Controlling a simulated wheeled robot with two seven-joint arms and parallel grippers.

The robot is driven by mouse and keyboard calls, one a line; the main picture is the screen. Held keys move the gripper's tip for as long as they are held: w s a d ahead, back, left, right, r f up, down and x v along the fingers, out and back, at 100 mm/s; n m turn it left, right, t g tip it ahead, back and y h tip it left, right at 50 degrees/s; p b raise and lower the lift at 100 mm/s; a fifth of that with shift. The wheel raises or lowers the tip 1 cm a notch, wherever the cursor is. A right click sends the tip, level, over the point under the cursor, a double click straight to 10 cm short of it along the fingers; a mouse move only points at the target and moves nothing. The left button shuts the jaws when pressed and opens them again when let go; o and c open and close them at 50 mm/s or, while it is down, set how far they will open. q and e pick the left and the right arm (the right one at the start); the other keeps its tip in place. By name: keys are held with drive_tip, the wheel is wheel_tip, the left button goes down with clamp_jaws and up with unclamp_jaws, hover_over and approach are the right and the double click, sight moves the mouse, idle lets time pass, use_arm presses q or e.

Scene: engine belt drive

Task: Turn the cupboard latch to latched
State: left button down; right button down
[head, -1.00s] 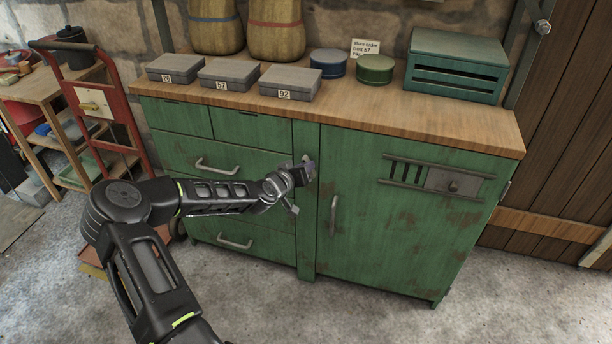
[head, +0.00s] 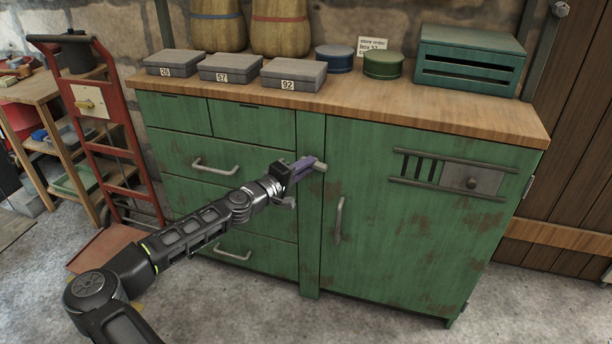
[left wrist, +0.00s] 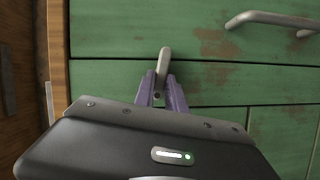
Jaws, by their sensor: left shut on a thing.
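The cupboard latch (head: 319,166) is a small grey lever on the green post left of the cupboard door (head: 400,225), near the top. It points right, towards the door edge. In the left wrist view, which is turned sideways, the latch (left wrist: 164,62) reaches over the gap beside the door. My left gripper (head: 306,166) has purple fingers, shut around the latch. They show on both sides of it in the left wrist view (left wrist: 162,92). The latch's pivot is mostly hidden by the fingers. My right gripper is not in view.
The door has a grey upright handle (head: 339,220) and a sliding vent panel (head: 472,180). Drawers with handles (head: 215,167) lie left of the latch. Grey boxes (head: 293,74), round tins and a green crate (head: 470,60) stand on the wooden top (head: 400,106). A red hand truck (head: 125,150) stands at left.

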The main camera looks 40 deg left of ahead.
use_arm(q)
drive_tip(key=shift+a+f+n+t+b, duration=0.15)
drive_tip(key=shift+n+t+b, duration=0.25)
drive_tip(key=shift+n+b, duration=0.65)
drive_tip(key=c, duration=1.4)
unclamp_jaws()
drive_tip(key=shift+s+a+p, duration=0.1)
drive_tip(key=shift+s+p, duration=0.55)
drive_tip(key=shift+s, duration=3.3)
